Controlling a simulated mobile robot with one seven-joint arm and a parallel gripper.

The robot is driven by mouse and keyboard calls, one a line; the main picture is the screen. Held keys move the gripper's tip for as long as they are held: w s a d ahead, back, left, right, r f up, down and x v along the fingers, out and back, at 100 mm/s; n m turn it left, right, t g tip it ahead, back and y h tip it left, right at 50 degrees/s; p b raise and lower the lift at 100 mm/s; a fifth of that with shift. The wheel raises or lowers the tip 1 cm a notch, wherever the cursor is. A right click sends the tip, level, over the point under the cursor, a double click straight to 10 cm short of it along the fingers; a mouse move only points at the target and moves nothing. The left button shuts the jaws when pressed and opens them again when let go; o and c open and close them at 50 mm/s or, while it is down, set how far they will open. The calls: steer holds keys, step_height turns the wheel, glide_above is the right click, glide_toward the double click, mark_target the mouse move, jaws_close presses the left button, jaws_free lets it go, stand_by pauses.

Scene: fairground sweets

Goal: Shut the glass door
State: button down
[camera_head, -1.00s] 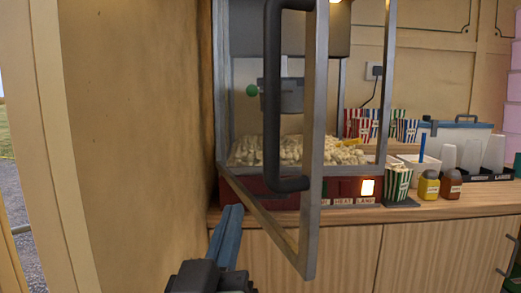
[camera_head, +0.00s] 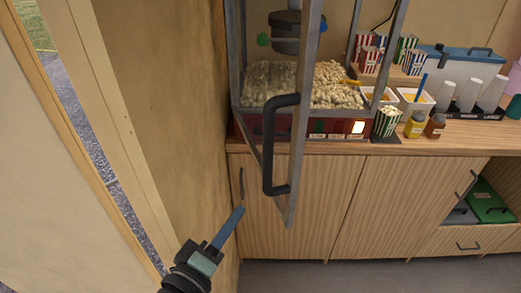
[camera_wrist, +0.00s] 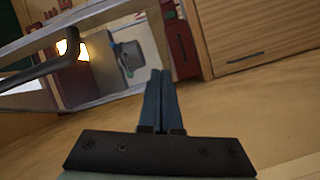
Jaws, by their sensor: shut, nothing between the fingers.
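The glass door (camera_head: 300,90) of the popcorn machine stands open, its metal frame swung out from the cabinet toward me. Its dark handle (camera_head: 269,150) is on the outer side; the handle also shows at the left of the wrist view (camera_wrist: 45,68). The popcorn machine (camera_head: 262,124) stands on the counter with popcorn inside. My gripper (camera_head: 240,209) is shut and empty, in front of the cabinet and below and left of the door, apart from it. In the wrist view, its fingers (camera_wrist: 160,75) are together, with the door frame beyond them to the left.
A wooden wall (camera_head: 165,100) is close on the left. The wooden counter (camera_head: 460,135) runs right, with a striped popcorn box (camera_head: 387,122), sauce jars (camera_head: 415,125) and cups (camera_head: 468,95). The floor before the cabinets is clear.

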steer(key=s+r+n+p, duration=0.4)
steer(key=p, duration=0.3)
steer(key=p+x, duration=0.3)
steer(key=x, duration=0.7)
steer(key=shift+d+h, duration=0.2)
steer(key=shift+h, duration=0.2)
steer(key=shift+w+d+r+t, duration=0.1)
steer(key=shift+w+d+t, duration=0.05)
steer(key=shift+t, duration=0.15)
